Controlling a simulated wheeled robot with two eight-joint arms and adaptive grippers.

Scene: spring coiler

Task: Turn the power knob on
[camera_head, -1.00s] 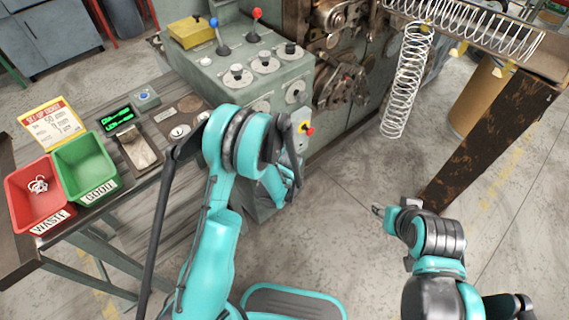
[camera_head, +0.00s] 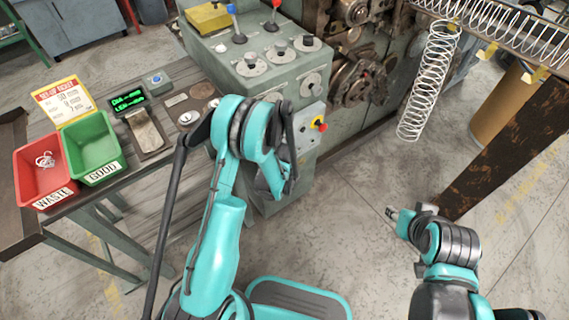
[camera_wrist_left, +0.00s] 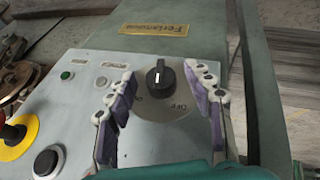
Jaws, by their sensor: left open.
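The black power knob (camera_wrist_left: 160,78) sits on a round grey dial plate on a light panel in the left wrist view. In the head view, my left arm hides the knob and the fingers. My right gripper (camera_head: 391,213) is over the floor at the right, away from the machine; its jaws are too small to judge.
A red-and-yellow emergency button (camera_head: 320,124) is on the machine's side; in the wrist view its yellow collar (camera_wrist_left: 20,140) is left of my fingers. A table with red (camera_head: 45,195) and green (camera_head: 75,172) bins stands left. A hanging spring (camera_head: 428,80) is at the right.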

